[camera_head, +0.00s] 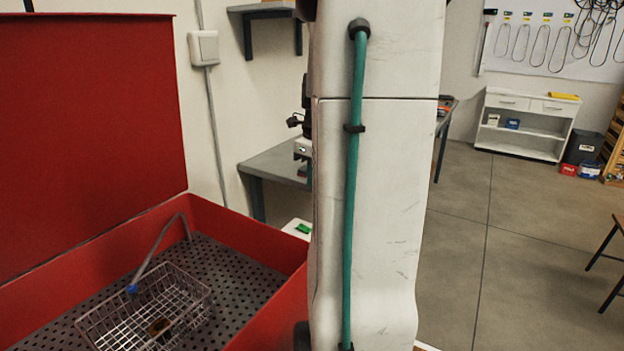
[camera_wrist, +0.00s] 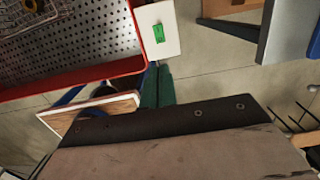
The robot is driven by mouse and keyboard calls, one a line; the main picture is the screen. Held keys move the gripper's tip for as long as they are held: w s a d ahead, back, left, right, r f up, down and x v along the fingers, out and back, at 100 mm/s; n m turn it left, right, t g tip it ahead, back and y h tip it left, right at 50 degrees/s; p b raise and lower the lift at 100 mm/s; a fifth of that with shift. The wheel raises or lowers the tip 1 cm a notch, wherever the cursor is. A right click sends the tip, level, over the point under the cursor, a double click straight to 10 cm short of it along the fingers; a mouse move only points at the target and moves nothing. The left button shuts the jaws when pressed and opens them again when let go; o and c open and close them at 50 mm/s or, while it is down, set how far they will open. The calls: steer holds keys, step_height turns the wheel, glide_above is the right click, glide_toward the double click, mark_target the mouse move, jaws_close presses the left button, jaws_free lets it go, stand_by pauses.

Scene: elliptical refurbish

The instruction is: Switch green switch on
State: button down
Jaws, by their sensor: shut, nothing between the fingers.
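The green switch (camera_wrist: 158,33) sits on a white box (camera_wrist: 167,17) beside the red basin, near the top middle of the wrist view. In the head view the green switch (camera_head: 303,228) and part of its white box (camera_head: 292,231) show just left of my arm, which hides the rest. My gripper (camera_wrist: 157,68) shows in the wrist view as two dark teal fingers, closed together and empty. Its tips point toward the box and appear just below its lower edge in the picture. Contact with the switch is not seen. My gripper is not visible in the head view.
A red basin (camera_head: 284,309) with a perforated floor and a wire basket (camera_head: 143,307) stands at left. A grey table (camera_head: 276,165) is behind the switch box. Open floor (camera_head: 463,255) is at right.

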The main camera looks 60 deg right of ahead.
steer(key=w+a+r+n, duration=0.1)
steer(key=a+r+n, duration=0.1)
steer(key=a+n, duration=0.65)
steer(key=w+a+r+n, duration=0.2)
steer(key=a+n, duration=0.4)
steer(key=a, duration=0.5)
steer(key=s+a+n, duration=0.5)
steer(key=a+n, duration=0.3)
steer(key=n, duration=0.3)
steer(key=s+a+f+n, duration=0.1)
steer(key=s+a+n, duration=0.4)
steer(key=a+n, duration=0.4)
steer(key=shift+s+a+n, duration=0.15)
steer(key=shift+s+n, duration=0.15)
steer(key=shift+n, duration=0.65)
